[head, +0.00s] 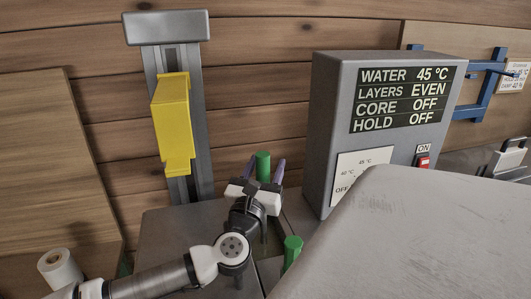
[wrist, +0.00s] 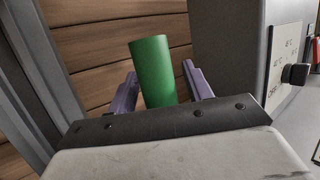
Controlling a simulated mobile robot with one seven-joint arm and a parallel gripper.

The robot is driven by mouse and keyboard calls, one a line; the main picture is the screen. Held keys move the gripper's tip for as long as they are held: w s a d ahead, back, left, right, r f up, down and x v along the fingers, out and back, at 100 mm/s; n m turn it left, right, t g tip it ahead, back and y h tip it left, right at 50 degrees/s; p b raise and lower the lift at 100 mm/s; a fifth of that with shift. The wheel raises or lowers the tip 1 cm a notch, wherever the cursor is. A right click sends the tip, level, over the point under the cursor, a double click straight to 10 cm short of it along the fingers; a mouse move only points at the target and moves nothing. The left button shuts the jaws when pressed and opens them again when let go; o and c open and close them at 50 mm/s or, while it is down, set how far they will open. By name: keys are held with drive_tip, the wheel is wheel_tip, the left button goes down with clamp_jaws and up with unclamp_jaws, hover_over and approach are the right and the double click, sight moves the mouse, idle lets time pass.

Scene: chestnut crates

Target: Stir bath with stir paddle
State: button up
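My gripper (head: 264,171), with purple fingers, is at the bath's back area. A green cylinder (head: 262,163) stands between its fingers, and it also shows in the wrist view (wrist: 153,72). It looks like a handle, perhaps the stir paddle's; its lower part is hidden by my gripper. In the wrist view the fingers (wrist: 160,88) stand apart, with a gap at the right of the cylinder, so the gripper looks open. A second green cylinder (head: 292,250) stands nearer, at the right of my arm. The grey bath (head: 172,222) is partly hidden by my arm.
A grey control box (head: 333,130) reads water 45 °C, layers even, core off, hold off. A grey post with a yellow block (head: 172,115) stands behind the bath. A large grey surface (head: 420,235) fills the front right. A white roll (head: 60,270) is at the lower left.

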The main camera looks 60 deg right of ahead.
drive_tip(key=b+v, duration=0.2)
drive_tip(key=v, duration=0.5)
drive_tip(key=shift+a, duration=0.25)
drive_tip(key=shift+s+a+f, duration=0.1)
drive_tip(key=shift+s, duration=0.05)
